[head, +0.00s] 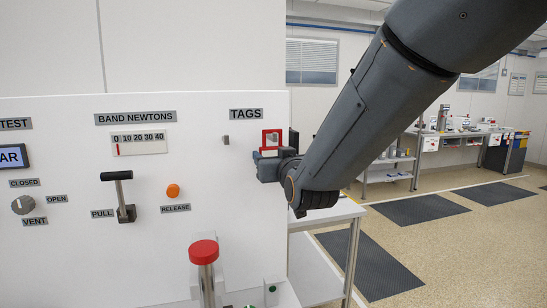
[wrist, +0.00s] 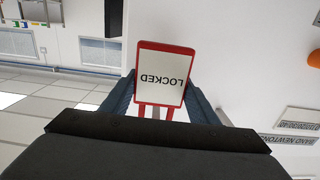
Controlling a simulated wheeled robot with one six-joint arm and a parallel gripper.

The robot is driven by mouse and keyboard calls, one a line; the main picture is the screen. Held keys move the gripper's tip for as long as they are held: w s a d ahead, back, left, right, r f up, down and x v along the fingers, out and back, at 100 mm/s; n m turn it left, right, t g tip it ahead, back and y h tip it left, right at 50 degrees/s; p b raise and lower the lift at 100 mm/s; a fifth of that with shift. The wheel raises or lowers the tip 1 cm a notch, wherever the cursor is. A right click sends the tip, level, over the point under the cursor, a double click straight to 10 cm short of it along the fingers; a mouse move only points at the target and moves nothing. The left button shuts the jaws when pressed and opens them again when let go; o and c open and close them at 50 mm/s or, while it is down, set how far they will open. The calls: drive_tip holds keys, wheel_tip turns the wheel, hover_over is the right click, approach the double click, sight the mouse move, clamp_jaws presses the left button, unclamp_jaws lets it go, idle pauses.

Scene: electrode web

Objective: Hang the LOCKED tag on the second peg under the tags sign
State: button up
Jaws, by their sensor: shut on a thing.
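The LOCKED tag (head: 272,132) is a white plate in a red frame. It also shows in the wrist view (wrist: 163,80), where its lettering reads upside down. My gripper (head: 268,168) is shut on its red lower part, with a finger on each side in the wrist view (wrist: 160,112). The tag is held upright in front of the panel, below and right of the TAGS sign (head: 246,114). One grey peg (head: 226,140) shows bare under the sign's left end. A second peg is not clear behind the tag; I cannot tell whether tag and peg touch.
The white panel (head: 215,180) carries a black pull handle (head: 119,193), an orange release button (head: 173,191) and a band gauge (head: 139,143). A red-capped post (head: 204,252) stands low in front. A white side table (head: 335,214) is beyond my forearm.

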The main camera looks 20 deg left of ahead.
drive_tip(key=shift+f, duration=0.2)
drive_tip(key=o, duration=1.3)
drive_tip(key=shift+a, duration=0.1)
drive_tip(key=shift+w+d, duration=0.15)
drive_tip(key=shift+d, duration=0.2)
drive_tip(key=shift+a+r, duration=0.15)
drive_tip(key=shift+a, duration=0.1)
